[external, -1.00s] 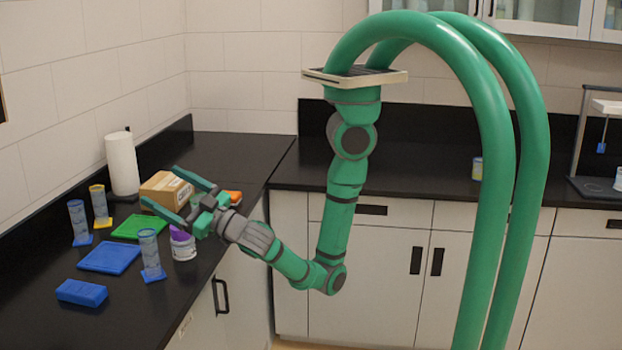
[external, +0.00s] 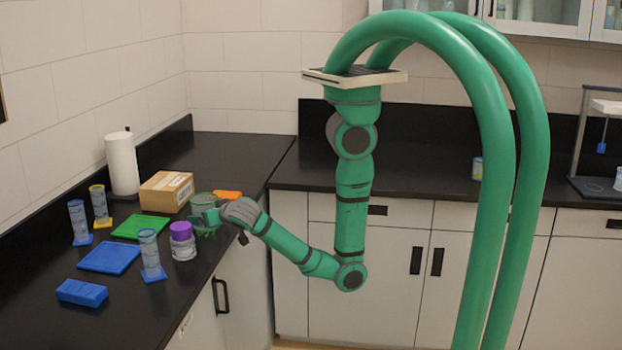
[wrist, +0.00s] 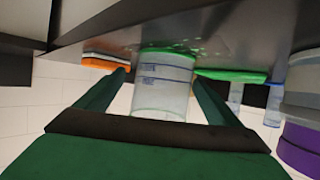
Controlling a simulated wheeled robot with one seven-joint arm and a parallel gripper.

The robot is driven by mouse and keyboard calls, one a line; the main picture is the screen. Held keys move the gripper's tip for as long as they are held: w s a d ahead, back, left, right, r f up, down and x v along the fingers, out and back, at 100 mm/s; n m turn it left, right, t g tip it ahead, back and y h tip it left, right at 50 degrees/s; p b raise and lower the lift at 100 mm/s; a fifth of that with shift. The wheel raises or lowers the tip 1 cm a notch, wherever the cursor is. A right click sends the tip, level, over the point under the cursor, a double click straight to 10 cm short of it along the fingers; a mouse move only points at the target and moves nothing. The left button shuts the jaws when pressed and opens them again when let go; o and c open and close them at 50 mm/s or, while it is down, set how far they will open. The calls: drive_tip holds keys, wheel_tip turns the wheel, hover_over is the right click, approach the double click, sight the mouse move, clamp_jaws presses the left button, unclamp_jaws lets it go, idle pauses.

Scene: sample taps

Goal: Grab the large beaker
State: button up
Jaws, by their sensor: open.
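The large beaker (wrist: 162,88) is clear with blue markings and a greenish rim. In the wrist view, which looks upside down, it sits between the two spread fingers of my gripper (wrist: 158,100), with space showing beside its upper part. In the external view the beaker (external: 203,200) stands near the counter's front edge, partly hidden by my gripper (external: 206,220), which is low and level beside it. The gripper is open. Whether the fingers touch the glass cannot be told.
A purple-lidded jar (external: 182,242) stands close left of my gripper. An orange item (external: 228,195) and a cardboard box (external: 166,191) lie behind. A green tray (external: 140,227), blue tray (external: 109,257), graduated cylinders (external: 150,255) and a blue box (external: 82,292) are farther left.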

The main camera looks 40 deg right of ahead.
drive_tip(key=shift+a+x, duration=0.2)
drive_tip(key=shift+x, duration=1.25)
drive_tip(key=shift+a+x, duration=0.15)
drive_tip(key=shift+x, duration=1.25)
drive_tip(key=shift+f, duration=0.1)
drive_tip(key=shift+c, duration=0.5)
drive_tip(key=c, duration=1)
